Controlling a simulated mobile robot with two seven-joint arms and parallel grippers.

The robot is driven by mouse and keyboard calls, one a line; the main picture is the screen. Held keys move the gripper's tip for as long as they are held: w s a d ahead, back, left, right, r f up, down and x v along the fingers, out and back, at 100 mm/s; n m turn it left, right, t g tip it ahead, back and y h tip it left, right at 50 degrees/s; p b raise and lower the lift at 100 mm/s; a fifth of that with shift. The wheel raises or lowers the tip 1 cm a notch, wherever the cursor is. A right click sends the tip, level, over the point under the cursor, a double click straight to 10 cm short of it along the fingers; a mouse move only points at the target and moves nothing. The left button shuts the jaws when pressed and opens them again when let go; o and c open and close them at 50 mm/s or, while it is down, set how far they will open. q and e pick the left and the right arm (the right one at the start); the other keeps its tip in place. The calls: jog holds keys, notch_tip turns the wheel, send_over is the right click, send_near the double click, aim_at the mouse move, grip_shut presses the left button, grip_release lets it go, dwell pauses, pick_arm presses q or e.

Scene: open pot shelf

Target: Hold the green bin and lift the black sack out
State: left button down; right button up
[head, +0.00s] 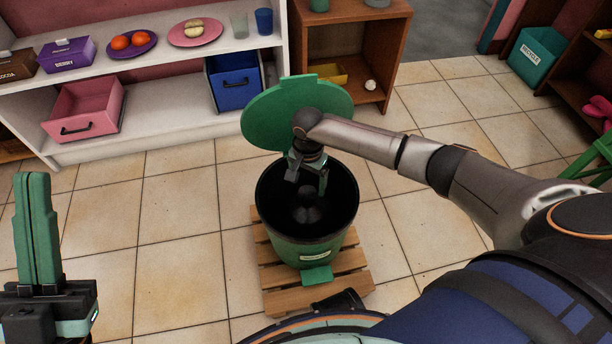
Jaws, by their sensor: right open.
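The green bin (290,246) stands upright with its round green lid (268,128) swung up at the back. The black sack (305,214) is inside, its dark knotted top rising in the middle; its outline is hard to tell in the dark interior. My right gripper (308,186) points down at the bin's mouth, open, with its fingers just above the sack's top. I cannot tell whether they touch it. My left gripper (36,215) is at the lower left, far from the bin, its green fingers pointing up, together and empty.
The bin stands on a wooden slatted pallet (283,300) on a tiled floor. Behind are a white shelf (160,148) with a pink drawer (85,110) and blue drawer (233,82), and a wooden shelf (383,60). A teal recycle box (535,60) is far right. Floor left of the bin is clear.

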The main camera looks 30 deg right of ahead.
aim_at(307, 195)
notch_tip(307, 195, down, 8)
jog(key=b, duration=0.4)
jog(key=shift+r, duration=0.15)
pick_arm(q)
jog(key=shift+m+g, duration=0.5)
jog(key=f, duration=0.2)
jog(key=d+f, duration=0.1)
jog(key=f, duration=0.2)
jog(key=shift+w+f, duration=0.1)
jog(key=shift+f, duration=0.15)
pick_arm(e)
jog(key=c, duration=0.3)
pick_arm(q)
jog(key=shift+r+h, duration=0.1)
jog(key=shift+h, duration=0.2)
pick_arm(e)
grip_shut()
jog(key=shift+o, duration=1.5)
grip_release()
